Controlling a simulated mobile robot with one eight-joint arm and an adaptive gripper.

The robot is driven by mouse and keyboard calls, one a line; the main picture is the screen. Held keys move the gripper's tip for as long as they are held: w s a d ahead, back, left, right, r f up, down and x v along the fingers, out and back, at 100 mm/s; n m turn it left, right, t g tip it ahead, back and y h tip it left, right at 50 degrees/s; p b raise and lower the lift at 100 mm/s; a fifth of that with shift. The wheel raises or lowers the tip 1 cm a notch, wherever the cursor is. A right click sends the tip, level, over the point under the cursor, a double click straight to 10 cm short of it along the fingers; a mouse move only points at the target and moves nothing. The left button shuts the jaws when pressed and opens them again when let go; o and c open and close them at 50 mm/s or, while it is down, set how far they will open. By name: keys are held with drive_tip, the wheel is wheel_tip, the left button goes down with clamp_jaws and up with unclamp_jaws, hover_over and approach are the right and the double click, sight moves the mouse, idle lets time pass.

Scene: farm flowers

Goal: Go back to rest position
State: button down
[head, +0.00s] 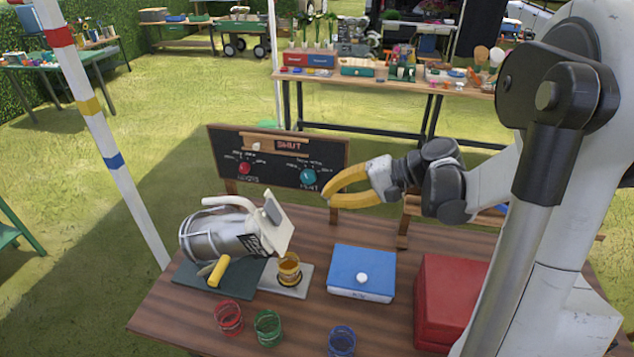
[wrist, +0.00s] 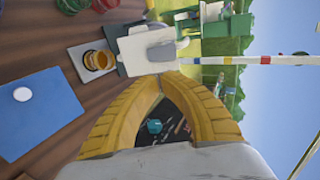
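My gripper (head: 329,198) has two yellow fingers and is raised over the back right of the table, in front of the black control board (head: 225,150). In the wrist view its fingertips (wrist: 164,78) come together in an arch with nothing held between them. The teal knob (head: 308,176) on the board is just left of the fingers in the head view, apart from them as far as I can tell. In the wrist view the teal knob (wrist: 154,126) shows through the gap behind the fingertips.
The wooden table (head: 185,315) holds a tilted metal pitcher (head: 215,238), a glass of amber liquid (head: 289,268), a blue box (head: 361,273) and a red box (head: 446,300). Red (head: 228,317), green (head: 268,327) and blue (head: 341,341) glasses stand near the front. A striped pole (head: 105,130) rises at left.

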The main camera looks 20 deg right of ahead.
drive_tip(key=s+a+f+n+h+b, duration=0.2)
drive_tip(key=s+a+n+h+b, duration=0.1)
drive_tip(key=s, duration=0.5)
drive_tip(key=s+a+f+n+h+b, duration=0.3)
drive_tip(key=s+a+n+h+b, duration=0.1)
drive_tip(key=s+h, duration=0.2)
drive_tip(key=shift+s+a+f+h+b, duration=0.25)
drive_tip(key=shift+s+a+h+b, duration=0.05)
drive_tip(key=shift+s, duration=0.6)
idle(0.7)
